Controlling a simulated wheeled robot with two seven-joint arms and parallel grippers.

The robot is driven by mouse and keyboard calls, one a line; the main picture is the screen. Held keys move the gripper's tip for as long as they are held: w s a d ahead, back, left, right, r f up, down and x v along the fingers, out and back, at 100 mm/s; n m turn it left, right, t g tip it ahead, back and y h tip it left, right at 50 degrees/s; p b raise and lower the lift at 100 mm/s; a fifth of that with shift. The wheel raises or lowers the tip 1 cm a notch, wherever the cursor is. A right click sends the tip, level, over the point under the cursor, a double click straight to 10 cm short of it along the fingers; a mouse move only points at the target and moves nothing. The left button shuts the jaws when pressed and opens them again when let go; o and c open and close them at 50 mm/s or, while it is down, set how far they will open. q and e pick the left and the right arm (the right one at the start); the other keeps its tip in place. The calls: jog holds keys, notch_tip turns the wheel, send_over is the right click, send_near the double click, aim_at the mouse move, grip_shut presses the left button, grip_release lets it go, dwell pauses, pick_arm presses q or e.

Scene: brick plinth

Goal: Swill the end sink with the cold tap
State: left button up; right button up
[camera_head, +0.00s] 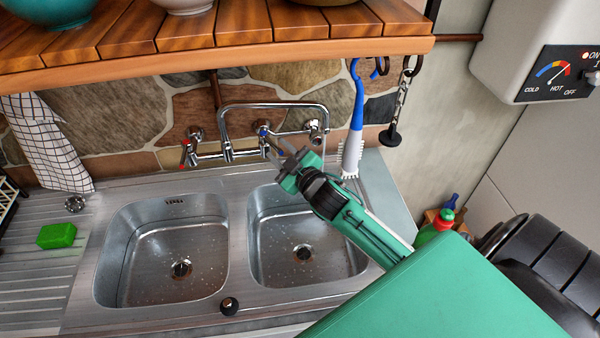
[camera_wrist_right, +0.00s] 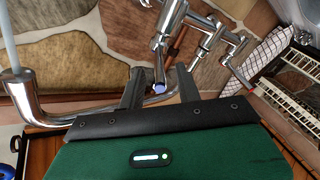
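The red-marked hot handle (camera_head: 184,153) is on the left. The blue-marked cold handle (camera_head: 263,131) is at my right gripper (camera_head: 271,146). In the wrist view its blue tip (camera_wrist_right: 159,88) lies between my open right fingers (camera_wrist_right: 161,90), with gaps at both sides. My left gripper is out of view.
A wooden shelf (camera_head: 215,30) with bowls overhangs the tap. A blue-and-white brush (camera_head: 352,140) and a plug on a chain (camera_head: 390,136) hang at right. A green sponge (camera_head: 57,235) lies on the left drainer. A water heater (camera_head: 535,45) is at upper right.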

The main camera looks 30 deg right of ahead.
jog(key=s+b, duration=0.3)
jog(key=s, duration=0.7)
jog(key=shift+s+d, duration=0.15)
jog(key=shift+d, duration=0.25)
